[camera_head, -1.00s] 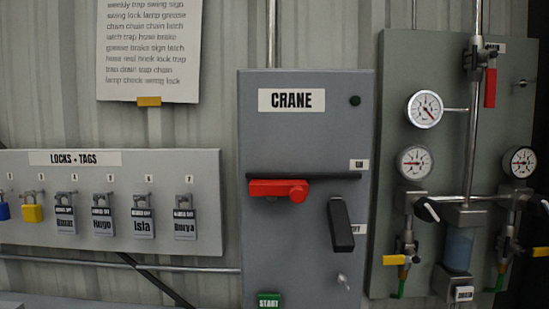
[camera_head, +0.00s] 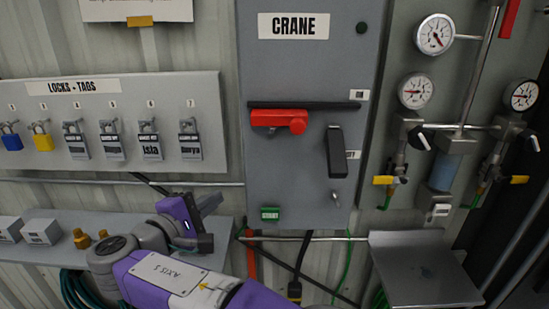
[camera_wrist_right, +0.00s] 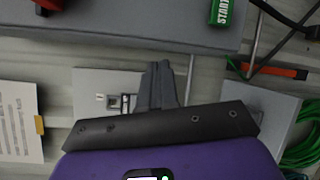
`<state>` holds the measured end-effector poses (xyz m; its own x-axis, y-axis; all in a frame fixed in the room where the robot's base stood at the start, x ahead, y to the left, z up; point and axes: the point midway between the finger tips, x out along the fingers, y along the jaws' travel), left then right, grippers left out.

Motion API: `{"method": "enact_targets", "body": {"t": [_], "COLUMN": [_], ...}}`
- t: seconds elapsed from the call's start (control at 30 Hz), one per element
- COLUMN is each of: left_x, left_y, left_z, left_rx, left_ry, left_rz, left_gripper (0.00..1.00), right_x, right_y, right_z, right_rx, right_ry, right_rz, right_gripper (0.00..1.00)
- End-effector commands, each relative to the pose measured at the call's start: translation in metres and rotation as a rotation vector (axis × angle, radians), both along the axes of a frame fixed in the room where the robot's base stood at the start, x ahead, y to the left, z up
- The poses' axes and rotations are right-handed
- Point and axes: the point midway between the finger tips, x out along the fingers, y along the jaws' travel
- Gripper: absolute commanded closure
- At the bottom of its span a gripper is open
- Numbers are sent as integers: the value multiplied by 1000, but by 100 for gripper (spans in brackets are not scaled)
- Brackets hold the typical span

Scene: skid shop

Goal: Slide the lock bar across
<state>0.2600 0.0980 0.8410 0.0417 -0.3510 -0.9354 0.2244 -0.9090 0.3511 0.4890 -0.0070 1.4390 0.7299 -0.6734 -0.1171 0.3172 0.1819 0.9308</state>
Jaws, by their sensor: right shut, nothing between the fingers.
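The grey CRANE panel (camera_head: 258,180) stands upright in the middle of the head view. A dark horizontal bar (camera_head: 335,106) crosses its face, with a red handle (camera_head: 278,120) lying level just below its left part. A black lever (camera_head: 337,150) hangs roughly upright at lower right. My right gripper (camera_head: 212,203) is left of the panel's lower edge, below the lock board, apart from the bar and the handle. In the right wrist view its fingers (camera_wrist_right: 160,72) are together and empty. The red handle's edge (camera_wrist_right: 48,4) shows at that view's top left. My left gripper is not in view.
A LOCKS + TAGS board (camera_head: 120,88) with several padlocks hangs at left. Gauges and pipes (camera_head: 455,140) fill the right. A shelf with small boxes (camera_head: 40,231) is at lower left, and a grey tray (camera_head: 425,270) juts out at lower right. The space before the panel's face is clear.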

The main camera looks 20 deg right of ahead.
Motion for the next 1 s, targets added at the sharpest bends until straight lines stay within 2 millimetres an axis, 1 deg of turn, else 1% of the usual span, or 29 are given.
{"method": "enact_targets", "body": {"t": [0.03,0.1,0.2,0.23,0.3,0.37,0.63,0.73,0.87,1.0], "left_x": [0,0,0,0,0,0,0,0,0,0], "left_y": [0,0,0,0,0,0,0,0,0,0], "left_z": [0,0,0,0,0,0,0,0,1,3], "left_rx": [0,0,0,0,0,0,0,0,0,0], "left_ry": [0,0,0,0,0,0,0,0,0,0], "left_rz": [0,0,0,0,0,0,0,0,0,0], "left_gripper": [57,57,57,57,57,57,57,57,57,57], "right_x": [-21,-47,-75,-80,-88,-90,-89,-86,-77,-59], "right_y": [2,0,-3,-4,-6,-7,-7,-11,-24,-47], "right_z": [40,78,112,117,125,127,127,127,129,132], "right_rx": [-5,-10,-4,-3,0,1,1,1,1,2], "right_ry": [-96,-197,-291,-306,-331,-339,-337,-336,-335,-336], "right_rz": [-31,-79,-132,-142,-159,-165,-165,-166,-168,-169], "right_gripper": [100,100,100,100,100,100,100,100,100,100]}}
